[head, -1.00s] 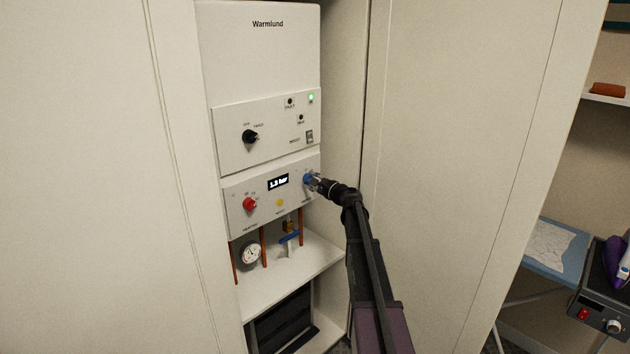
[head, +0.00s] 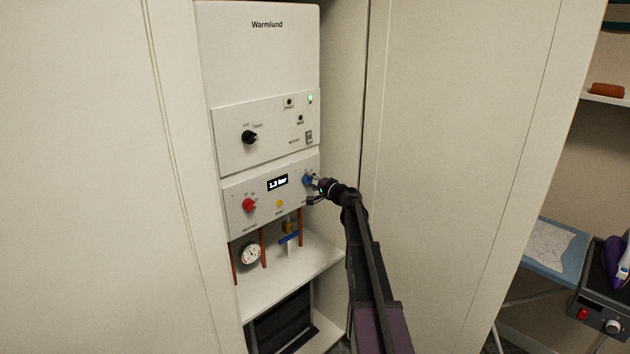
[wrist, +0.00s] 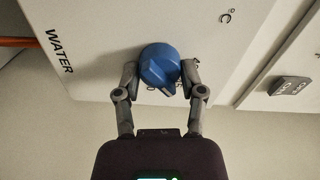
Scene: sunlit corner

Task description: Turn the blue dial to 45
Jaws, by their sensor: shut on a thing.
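The blue dial (head: 307,180) is on the right side of the boiler's lower panel (head: 236,189). In the wrist view the blue dial (wrist: 159,70) sits between the two fingers of my gripper (wrist: 160,80), beside the printed word WATER. My gripper (head: 317,186) is shut on the dial, with one finger on each side of it. The fingers and the dial's own body cover most of the scale marks, so the dial's setting cannot be read.
A red dial (head: 249,205), a yellow button (head: 279,204) and a display reading about 1.3 bar (head: 277,183) share the lower panel. A black dial (head: 250,137) is above. Pipes, a gauge (head: 250,254) and a blue-handled valve (head: 289,238) are below. A cupboard wall (head: 450,130) stands close on the right.

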